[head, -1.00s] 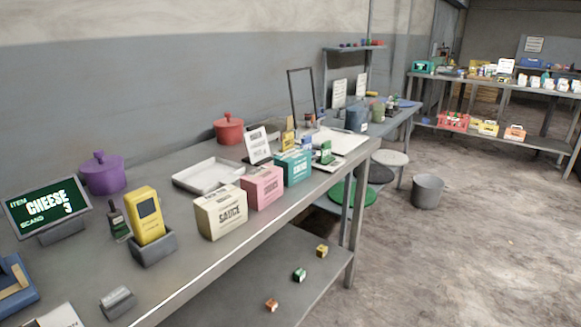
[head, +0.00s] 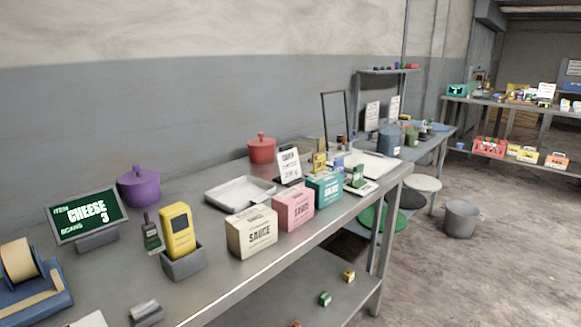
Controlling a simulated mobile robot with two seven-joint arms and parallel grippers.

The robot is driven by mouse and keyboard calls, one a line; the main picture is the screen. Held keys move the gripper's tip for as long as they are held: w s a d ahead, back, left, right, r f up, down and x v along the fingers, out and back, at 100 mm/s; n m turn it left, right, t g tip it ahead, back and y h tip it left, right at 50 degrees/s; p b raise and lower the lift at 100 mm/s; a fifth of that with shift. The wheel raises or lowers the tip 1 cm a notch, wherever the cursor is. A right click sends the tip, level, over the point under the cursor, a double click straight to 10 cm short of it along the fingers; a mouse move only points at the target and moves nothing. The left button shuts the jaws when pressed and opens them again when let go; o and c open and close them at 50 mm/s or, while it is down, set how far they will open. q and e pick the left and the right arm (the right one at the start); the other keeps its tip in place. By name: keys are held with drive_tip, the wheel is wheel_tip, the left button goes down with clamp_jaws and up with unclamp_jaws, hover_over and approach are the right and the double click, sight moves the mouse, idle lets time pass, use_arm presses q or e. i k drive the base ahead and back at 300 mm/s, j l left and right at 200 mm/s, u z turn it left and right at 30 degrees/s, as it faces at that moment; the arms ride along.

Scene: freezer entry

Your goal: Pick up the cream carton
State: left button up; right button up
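The cream carton (head: 252,232) stands upright near the front edge of the grey metal table (head: 228,279). It is a box with dark lettering that reads SAUCE. A pink carton (head: 293,208) stands just to its right, and a teal carton (head: 325,187) stands beyond that. A yellow handheld device (head: 178,231) in a grey holder stands to its left. Neither of my grippers shows in the head view.
A white tray (head: 239,192) lies behind the cream carton. Small boxes lie on the lower shelf (head: 300,292). The floor on the right (head: 480,270) is open around a grey bucket (head: 461,219).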

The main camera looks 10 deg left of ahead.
sight(249, 231)
drive_tip(key=i+l, duration=0.8)
drive_tip(key=l, duration=0.15)
drive_tip(key=i+l+u, duration=0.15)
drive_tip(key=l, duration=0.25)
drive_tip(key=i+l+u, duration=0.15)
drive_tip(key=i+l, duration=0.2)
drive_tip(key=l+u, duration=0.1)
drive_tip(key=u, duration=1.4)
